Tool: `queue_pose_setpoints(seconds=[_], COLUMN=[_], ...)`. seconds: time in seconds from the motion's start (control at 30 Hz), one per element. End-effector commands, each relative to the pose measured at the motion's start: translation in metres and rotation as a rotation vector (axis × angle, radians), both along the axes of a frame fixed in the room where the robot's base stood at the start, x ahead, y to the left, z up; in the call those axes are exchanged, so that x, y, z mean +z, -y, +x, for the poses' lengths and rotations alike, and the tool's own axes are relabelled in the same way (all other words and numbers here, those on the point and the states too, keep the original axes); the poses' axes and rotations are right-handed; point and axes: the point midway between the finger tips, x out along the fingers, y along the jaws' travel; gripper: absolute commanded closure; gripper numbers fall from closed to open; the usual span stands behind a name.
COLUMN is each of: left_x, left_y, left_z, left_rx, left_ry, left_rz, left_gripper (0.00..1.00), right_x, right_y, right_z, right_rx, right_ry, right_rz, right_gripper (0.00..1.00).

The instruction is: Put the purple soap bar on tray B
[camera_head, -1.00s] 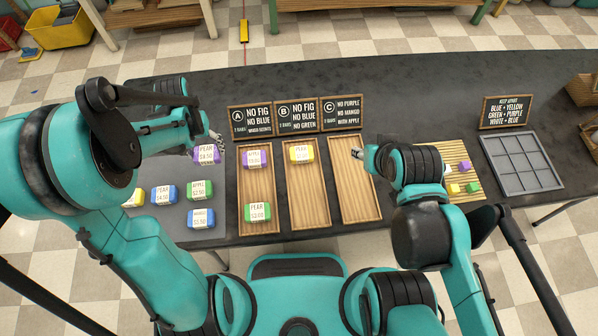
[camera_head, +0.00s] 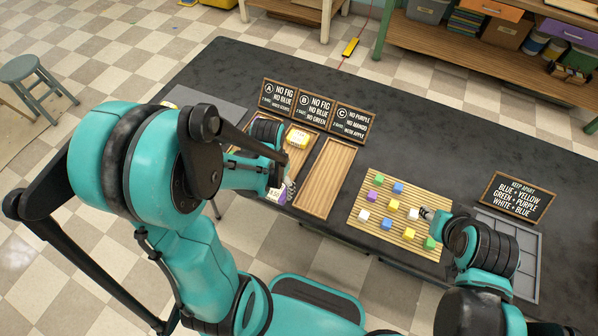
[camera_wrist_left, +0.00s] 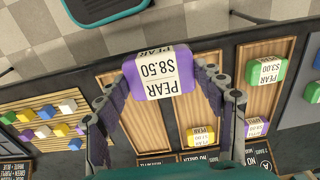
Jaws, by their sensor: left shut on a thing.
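My left gripper (camera_head: 284,188) is shut on a purple soap bar (camera_head: 274,198). In the left wrist view the bar (camera_wrist_left: 163,75) sits between the fingers, its white label reading PEAR $8.50. I see it over the front part of the trays, around tray B; its exact height is unclear. My arm hides much of trays A and B in the head view. My right gripper (camera_head: 428,214) is near the cube mat; its finger opening is unclear.
Tray C (camera_head: 325,180) is empty. In the left wrist view tray A (camera_wrist_left: 258,95) holds a green bar (camera_wrist_left: 265,72) and a purple bar (camera_wrist_left: 255,126). Signs stand behind the trays. A slatted mat (camera_head: 375,222) with several cubes and a grey divided tray (camera_head: 524,260) lie to the right.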

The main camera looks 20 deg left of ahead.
Motion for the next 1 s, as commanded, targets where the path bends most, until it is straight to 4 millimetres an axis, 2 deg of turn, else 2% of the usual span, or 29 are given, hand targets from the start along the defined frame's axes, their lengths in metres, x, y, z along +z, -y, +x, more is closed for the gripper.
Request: queue_pose_setpoints(seconds=[0.17, 0.4, 0.6, 0.77, 1.0], left_x=[-0.015, -0.051, -0.068, -0.073, -0.108], left_y=[-0.011, -0.039, -0.054, -0.057, -0.057], left_z=[0.018, 0.068, 0.095, 0.101, 0.101], left_rx=[0.002, 0.000, 0.000, -0.002, -0.001], left_ry=[0.000, 0.000, 0.000, 0.000, 0.000], left_rz=[0.000, 0.000, 0.000, 0.000, 0.000], left_gripper=[0.64, 0.64, 0.64, 0.64, 0.64], right_x=[-0.009, -0.029, -0.036, -0.039, -0.055], right_y=[0.000, 0.000, 0.000, 0.000, 0.000], right_z=[0.000, 0.000, 0.000, 0.000, 0.000], right_rx=[0.000, 0.000, 0.000, 0.000, 0.000], right_ry=[0.000, 0.000, 0.000, 0.000, 0.000], right_rz=[0.000, 0.000, 0.000, 0.000, 0.000], right_gripper=[0.60, 0.60, 0.60, 0.60, 0.60])
